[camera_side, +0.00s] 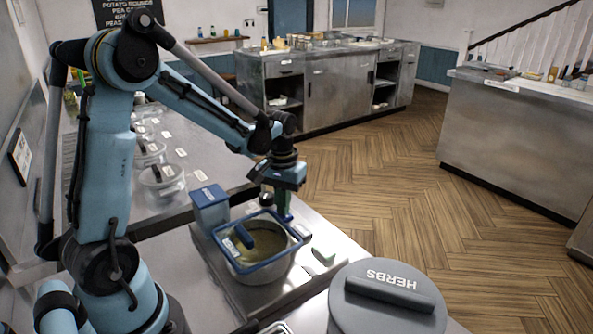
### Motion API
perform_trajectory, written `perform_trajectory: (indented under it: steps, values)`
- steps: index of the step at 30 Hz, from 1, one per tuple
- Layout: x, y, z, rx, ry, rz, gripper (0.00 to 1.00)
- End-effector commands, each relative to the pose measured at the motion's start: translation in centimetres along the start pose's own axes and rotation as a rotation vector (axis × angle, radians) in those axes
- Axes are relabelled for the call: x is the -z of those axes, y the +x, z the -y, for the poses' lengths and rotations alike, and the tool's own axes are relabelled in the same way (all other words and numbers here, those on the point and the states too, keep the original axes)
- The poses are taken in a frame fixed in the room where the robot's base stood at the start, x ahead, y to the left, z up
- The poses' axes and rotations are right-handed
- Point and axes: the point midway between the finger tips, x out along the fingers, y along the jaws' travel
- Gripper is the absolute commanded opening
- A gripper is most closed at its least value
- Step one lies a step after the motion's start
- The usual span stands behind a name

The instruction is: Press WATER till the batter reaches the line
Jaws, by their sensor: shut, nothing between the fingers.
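The batter (262,244), a murky yellow-brown mix, lies in a round tub (268,277) under a square blue frame (292,250). A blue paddle-like part sits inside the frame. The line on the tub cannot be made out. My gripper (285,217) is shut and empty, pointing down at the far right corner of the blue frame. Whether it touches anything there cannot be told. Small blocks (301,232) and (323,254) sit right of the tub; their labels are too small to read, so I cannot tell which is WATER.
A blue box (210,207) stands behind the tub, left of my gripper. A grey lidded HERBS bin (387,303) stands at the front right. Several clear containers (162,178) line the counter at left. Steel counters stand farther back, with open wooden floor between.

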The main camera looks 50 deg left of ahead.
Motion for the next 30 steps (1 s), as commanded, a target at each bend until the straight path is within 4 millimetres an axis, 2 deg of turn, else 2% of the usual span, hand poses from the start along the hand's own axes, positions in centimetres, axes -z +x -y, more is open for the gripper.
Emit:
perform_trajectory:
  steps: [6,14,30]
  values:
    - [0.0,0.4,0.0,0.000,0.000,0.000,0.00]
    - [0.0,0.0,0.0,0.000,0.000,0.000,0.00]
    - [0.0,-4.9,0.0,0.000,0.000,0.000,0.00]
